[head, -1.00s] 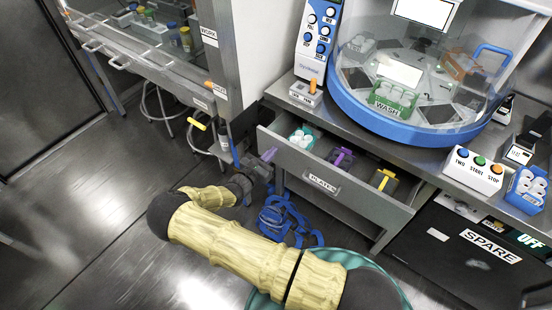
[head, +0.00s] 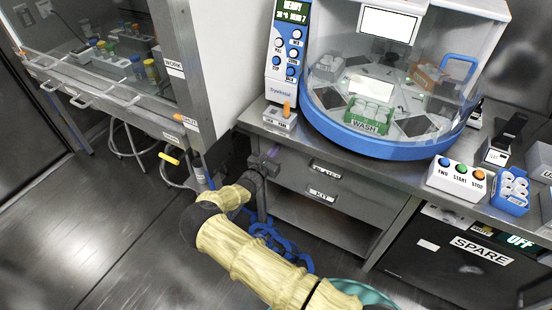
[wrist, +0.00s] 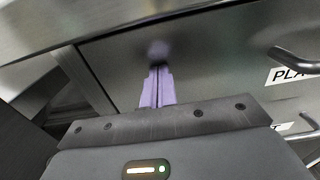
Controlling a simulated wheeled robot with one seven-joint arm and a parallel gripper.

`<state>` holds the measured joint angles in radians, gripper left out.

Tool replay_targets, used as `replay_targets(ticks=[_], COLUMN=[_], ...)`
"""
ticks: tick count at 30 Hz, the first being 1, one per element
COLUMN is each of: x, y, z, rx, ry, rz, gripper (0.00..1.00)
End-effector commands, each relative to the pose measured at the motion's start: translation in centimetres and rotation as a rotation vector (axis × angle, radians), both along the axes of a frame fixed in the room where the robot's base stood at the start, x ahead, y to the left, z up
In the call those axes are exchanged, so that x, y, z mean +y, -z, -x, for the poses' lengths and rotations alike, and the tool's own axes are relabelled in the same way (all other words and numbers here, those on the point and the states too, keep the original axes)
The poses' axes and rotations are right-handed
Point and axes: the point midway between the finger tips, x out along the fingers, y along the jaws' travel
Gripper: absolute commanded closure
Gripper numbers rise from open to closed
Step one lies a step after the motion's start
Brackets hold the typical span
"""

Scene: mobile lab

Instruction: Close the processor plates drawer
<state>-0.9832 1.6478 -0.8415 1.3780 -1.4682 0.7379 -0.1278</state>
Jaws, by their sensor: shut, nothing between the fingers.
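The plates drawer (head: 346,176) is in the grey cabinet under the bench, above the kit drawer (head: 330,197). Its front now sits flush with the cabinet, and its contents are hidden. My gripper (head: 270,155) is at the left end of the plates drawer front. In the wrist view, my gripper's purple fingers (wrist: 157,88) are shut together, empty, and point at the grey drawer front (wrist: 215,60). Their tips are at or very near the panel; contact cannot be told for sure. The drawer's handle (wrist: 295,62) and part of its label show at the right.
A round blue-rimmed processor (head: 385,150) stands on the bench above. A button box (head: 461,177) sits to its right. A fume hood (head: 110,75) is at the left. The floor at left is clear.

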Motion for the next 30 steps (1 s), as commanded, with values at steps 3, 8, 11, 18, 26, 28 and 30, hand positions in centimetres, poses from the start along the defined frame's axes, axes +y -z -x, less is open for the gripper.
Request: replay_targets(ticks=[3, 8, 11, 18, 26, 28, 30], x=[-0.2, -0.4, -0.5, -0.6, 0.0, 0.4, 0.6], y=[0.1, 0.0, -0.2, -0.3, -0.5, -0.5, -0.4], z=[-0.7, -1.2, -1.3, -1.4, -0.4, 0.3, 1.0], rx=[0.0, 0.0, -0.002, -0.004, -0.004, -0.002, 0.0], ry=[-0.004, -0.005, -0.004, -0.003, 0.0, 0.002, 0.008], rz=[0.001, 0.0, 0.001, 0.001, 0.001, 0.001, 0.0], gripper=[1.0, 1.0, 1.0, 1.0, 1.0, 1.0, 1.0])
